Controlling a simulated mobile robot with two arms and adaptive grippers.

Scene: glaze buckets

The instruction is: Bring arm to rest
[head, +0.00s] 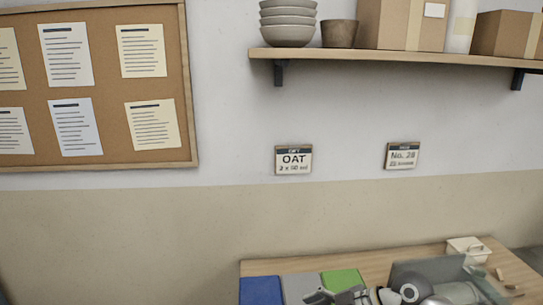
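My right arm shows at the bottom edge, low over the table (375,268). Its gripper (322,296) points left, in front of the grey and green panels, and is cut off by the frame's edge. The fingers are too small and cropped to tell open from shut, and I see nothing clearly held. My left arm and gripper are out of view.
Blue (261,291), grey (298,286) and green (341,279) panels line the table's left part. A grey bin (428,268) and a small white container (468,250) stand at the right. A shelf (400,60) and notice board (105,90) are on the wall.

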